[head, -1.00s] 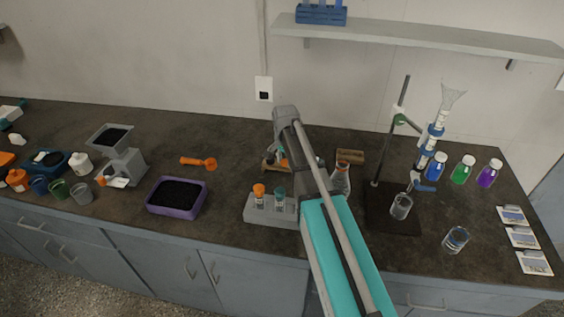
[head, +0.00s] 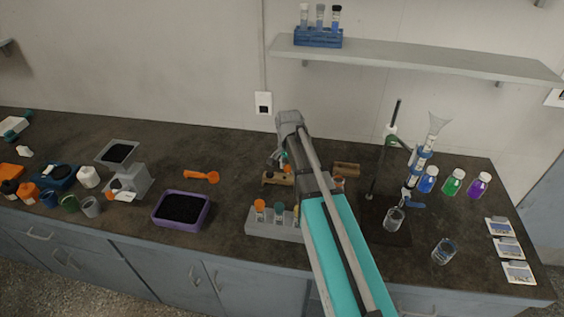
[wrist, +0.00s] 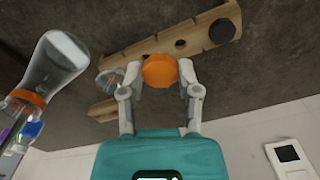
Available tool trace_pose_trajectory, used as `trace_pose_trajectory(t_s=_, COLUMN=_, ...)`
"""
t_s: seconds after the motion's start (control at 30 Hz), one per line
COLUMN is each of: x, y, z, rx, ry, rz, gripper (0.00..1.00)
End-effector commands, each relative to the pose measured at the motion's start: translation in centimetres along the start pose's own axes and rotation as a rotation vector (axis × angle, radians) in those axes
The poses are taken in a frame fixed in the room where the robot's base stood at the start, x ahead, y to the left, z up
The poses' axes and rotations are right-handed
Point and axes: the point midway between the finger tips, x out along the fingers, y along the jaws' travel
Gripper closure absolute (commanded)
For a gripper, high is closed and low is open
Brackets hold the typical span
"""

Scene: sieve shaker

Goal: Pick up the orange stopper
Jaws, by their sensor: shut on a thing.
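The orange stopper (wrist: 160,71) is a round orange piece held between my two fingertips in the wrist view. My gripper (wrist: 160,75) is shut on it. The stopper covers part of a wooden holder (wrist: 200,32) with holes, and an open hole shows beside it. Whether the stopper is clear of the holder I cannot tell for sure. In the head view my gripper (head: 282,161) is over the wooden holder (head: 274,178), with a bit of the orange stopper (head: 286,167) showing. My arm hides part of this area.
A dark stopper (wrist: 222,32) sits at one end of the holder. A glass flask (wrist: 60,70) with an orange band is close on the left in the wrist view. A grey rack (head: 252,225) with stoppered vials stands in front. A clamp stand (head: 375,195) and bottles are on the right.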

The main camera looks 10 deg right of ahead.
Motion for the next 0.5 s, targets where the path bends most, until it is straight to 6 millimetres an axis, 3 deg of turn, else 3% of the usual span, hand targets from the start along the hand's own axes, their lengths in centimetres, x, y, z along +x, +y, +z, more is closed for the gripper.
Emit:
trace_pose_trajectory(t_s=0.03, x=-1.3, y=0.6, z=0.5, rx=0.0, ry=0.0, rz=0.0, gripper=0.78)
trace_pose_trajectory(t_s=0.13, x=-2.4, y=1.4, z=1.0, rx=0.0, ry=0.0, rz=0.0, gripper=0.78)
trace_pose_trajectory(t_s=0.3, x=-3.7, y=4.7, z=3.3, rx=0.0, ry=0.0, rz=0.0, gripper=0.78)
trace_pose_trajectory(t_s=0.5, x=-4.9, y=7.0, z=4.9, rx=0.0, ry=0.0, rz=0.0, gripper=0.78)
